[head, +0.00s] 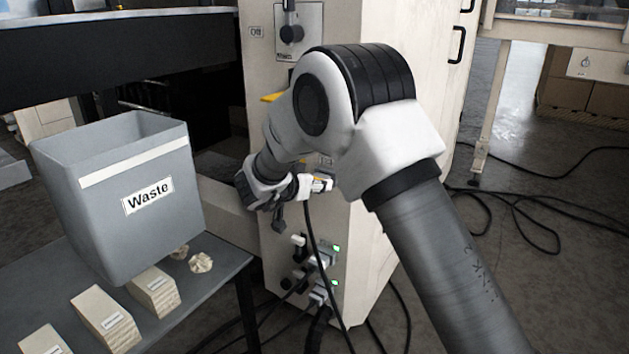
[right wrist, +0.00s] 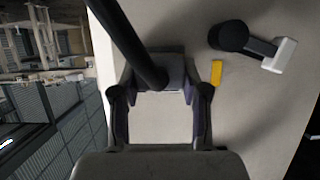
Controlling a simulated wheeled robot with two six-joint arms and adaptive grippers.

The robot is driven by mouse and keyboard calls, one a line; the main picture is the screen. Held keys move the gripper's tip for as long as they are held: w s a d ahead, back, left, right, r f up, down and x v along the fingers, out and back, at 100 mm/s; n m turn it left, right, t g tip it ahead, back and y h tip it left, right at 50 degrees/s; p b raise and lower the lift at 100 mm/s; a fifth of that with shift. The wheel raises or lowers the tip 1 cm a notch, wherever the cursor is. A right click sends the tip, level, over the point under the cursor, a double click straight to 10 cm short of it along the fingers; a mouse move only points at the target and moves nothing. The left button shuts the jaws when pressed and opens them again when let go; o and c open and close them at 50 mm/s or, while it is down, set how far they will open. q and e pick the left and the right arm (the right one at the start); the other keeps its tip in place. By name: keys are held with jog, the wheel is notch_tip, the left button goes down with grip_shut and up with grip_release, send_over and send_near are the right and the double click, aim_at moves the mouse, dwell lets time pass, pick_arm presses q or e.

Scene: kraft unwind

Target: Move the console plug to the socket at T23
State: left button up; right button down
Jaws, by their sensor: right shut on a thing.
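My right gripper (head: 299,188) is at the front of the beige cabinet (head: 370,240), shut on the console plug. In the right wrist view the plug (right wrist: 172,66) is a dark block between the two fingertips (right wrist: 160,90), close to the pale panel. Its black cable (head: 319,255) hangs from the gripper down the cabinet front. A small pale fitting (head: 320,184) shows just right of the fingertips; I cannot tell whether the plug touches it. Lower down are sockets with plugs (head: 320,256) and green lights. No T23 label is readable. My left gripper is out of view.
A grey waste bin (head: 115,225) and pale blocks (head: 153,291) stand on a table (head: 220,262) at the left. A dark rotary switch (head: 291,34) is above. Black cables (head: 530,200) lie on the floor at the right.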

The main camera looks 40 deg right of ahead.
jog(key=c, duration=0.5)
grip_release()
jog(key=v, duration=1.2)
jog(key=shift+s, duration=0.1)
